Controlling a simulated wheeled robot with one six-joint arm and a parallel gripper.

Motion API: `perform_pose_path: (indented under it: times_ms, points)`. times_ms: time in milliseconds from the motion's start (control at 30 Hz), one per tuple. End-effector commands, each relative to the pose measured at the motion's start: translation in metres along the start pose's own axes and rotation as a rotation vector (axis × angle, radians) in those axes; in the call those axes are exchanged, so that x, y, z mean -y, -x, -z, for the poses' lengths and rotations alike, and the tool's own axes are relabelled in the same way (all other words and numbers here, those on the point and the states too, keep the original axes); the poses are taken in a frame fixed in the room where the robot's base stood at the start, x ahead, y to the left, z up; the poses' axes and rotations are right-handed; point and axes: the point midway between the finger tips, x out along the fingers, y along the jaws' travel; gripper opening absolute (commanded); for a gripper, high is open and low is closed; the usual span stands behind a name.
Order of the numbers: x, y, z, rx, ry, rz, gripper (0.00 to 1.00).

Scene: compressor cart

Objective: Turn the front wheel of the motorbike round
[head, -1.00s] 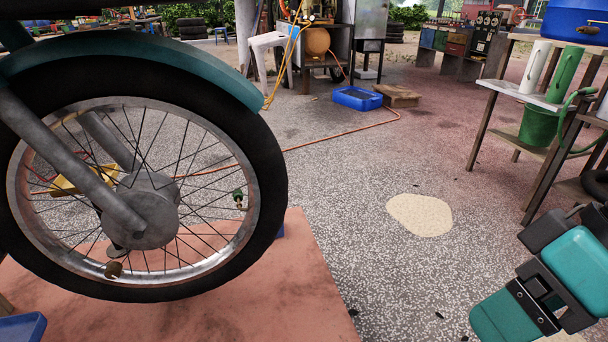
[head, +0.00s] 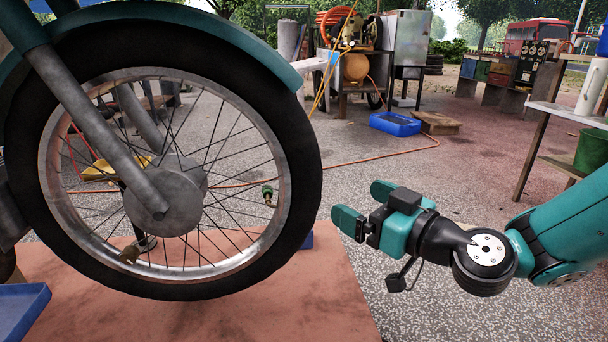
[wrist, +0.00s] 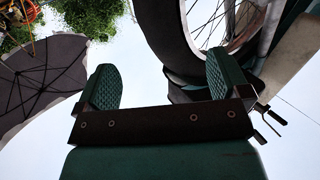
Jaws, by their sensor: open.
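The motorbike's front wheel (head: 294,196) fills the left of the head view, with a black tyre, spokes and a silver rim and hub. It hangs under a teal mudguard (head: 190,22) on a grey fork (head: 85,115). A green-capped fitting (head: 268,194) and a brass-coloured piece (head: 129,255) show at the rim. My gripper (head: 358,207) is open and empty, just right of the tyre and apart from it, pointing left. In the wrist view, the tyre (wrist: 166,35) lies beyond the fingertips of my gripper (wrist: 163,85), behind the right finger.
A reddish mat (head: 230,310) lies under the wheel, with a blue tray (head: 22,310) at the lower left. A blue tub (head: 395,124) and wooden pallet (head: 438,122) stand farther back by the compressor cart (head: 360,60). A wooden shelf (head: 545,150) stands at right.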

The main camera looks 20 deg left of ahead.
Motion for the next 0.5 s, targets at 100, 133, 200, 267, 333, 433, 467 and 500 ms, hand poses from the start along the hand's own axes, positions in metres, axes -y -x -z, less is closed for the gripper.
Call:
perform_pose_path:
  times_ms: [100, 133, 200, 267, 333, 433, 467, 500]
  points:
    - [0.002, -0.028, 0.003, -0.002, 0.004, 0.005, 0.94]
    - [0.002, -0.035, 0.002, -0.002, 0.004, 0.004, 0.94]
    - [0.002, -0.051, 0.001, -0.001, 0.003, 0.004, 0.94]
    - [0.002, -0.065, 0.0, -0.002, 0.003, 0.005, 0.94]
    - [0.002, -0.081, 0.0, -0.001, 0.002, 0.005, 0.94]
    - [0.001, -0.102, -0.001, -0.001, 0.003, 0.004, 0.94]
    - [0.001, -0.107, -0.001, -0.001, 0.003, 0.003, 0.94]
    - [0.001, -0.114, -0.001, 0.0, 0.001, 0.003, 0.94]
